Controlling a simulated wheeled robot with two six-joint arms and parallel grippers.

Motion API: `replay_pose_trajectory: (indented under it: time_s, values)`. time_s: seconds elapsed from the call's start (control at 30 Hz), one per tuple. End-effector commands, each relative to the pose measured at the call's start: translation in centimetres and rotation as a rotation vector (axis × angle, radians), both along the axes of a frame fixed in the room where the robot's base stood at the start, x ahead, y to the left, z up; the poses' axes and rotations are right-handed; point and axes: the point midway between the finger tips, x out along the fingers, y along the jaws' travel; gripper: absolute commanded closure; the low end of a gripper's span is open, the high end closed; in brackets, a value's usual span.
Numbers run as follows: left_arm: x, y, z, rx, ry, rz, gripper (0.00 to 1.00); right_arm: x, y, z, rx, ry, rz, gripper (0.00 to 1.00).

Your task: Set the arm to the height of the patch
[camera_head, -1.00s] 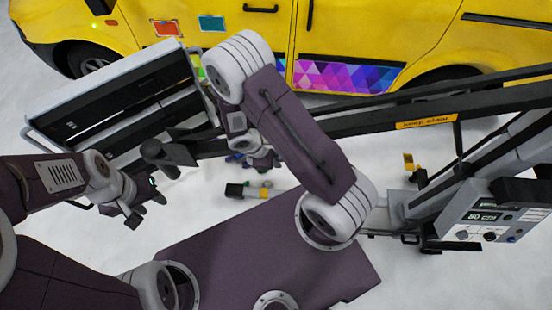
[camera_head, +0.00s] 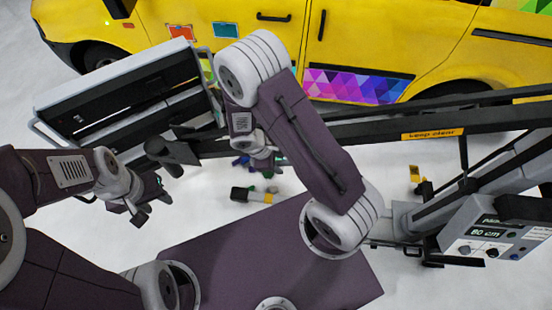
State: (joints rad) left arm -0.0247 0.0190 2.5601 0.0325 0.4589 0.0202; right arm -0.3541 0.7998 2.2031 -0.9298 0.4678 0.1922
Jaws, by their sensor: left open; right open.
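The patch, a purple, pink and blue triangle pattern (camera_head: 357,85), lies on the lower side of the yellow van. The long black arm (camera_head: 375,133) with a yellow "keep clear" label crosses in front of the van. Its left end carries a grey-framed panel head (camera_head: 115,95). A grey control box (camera_head: 478,243) at the right reads 80 cm and has several knobs. My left gripper (camera_head: 152,208) is open and empty below the panel head. My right gripper (camera_head: 265,163) is open, partly hidden below its own wrist near the black arm, far from the control box.
The yellow van (camera_head: 440,40) fills the back, with orange (camera_head: 181,31) and teal (camera_head: 226,29) patches. A black and yellow item (camera_head: 250,195) and small coloured pieces lie below my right wrist. Another yellow piece (camera_head: 415,173) is left of the stand. White floor shows between.

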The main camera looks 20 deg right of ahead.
Motion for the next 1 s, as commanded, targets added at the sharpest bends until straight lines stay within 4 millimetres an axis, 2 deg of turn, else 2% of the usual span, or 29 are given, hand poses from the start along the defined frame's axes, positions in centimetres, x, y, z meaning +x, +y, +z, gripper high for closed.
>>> replay_pose_trajectory:
  time_s: [0.03, 0.2, 0.33, 0.5, 1.0]
  values:
    - [0.0, 0.0, 0.6, 0.000, 0.000, 0.000, 0.59, 0.1, 0.5, 1.3, 0.002, -0.005, 0.001, 0.59]
    - [0.0, 0.0, 1.1, 0.000, 0.000, 0.000, 0.59, 0.1, 2.0, 4.8, 0.004, -0.004, -0.001, 0.59]
    - [0.0, 0.0, 1.2, 0.000, 0.000, 0.000, 0.59, 0.1, 2.7, 6.5, 0.001, -0.002, 0.000, 0.59]
    - [0.0, 0.0, 1.2, 0.000, 0.000, 0.000, 0.59, 0.0, 3.0, 7.2, 0.001, 0.002, -0.001, 0.59]
    - [0.0, 0.0, 1.2, 0.000, 0.000, 0.000, 0.59, 0.0, 3.0, 7.2, 0.001, 0.002, -0.001, 0.59]
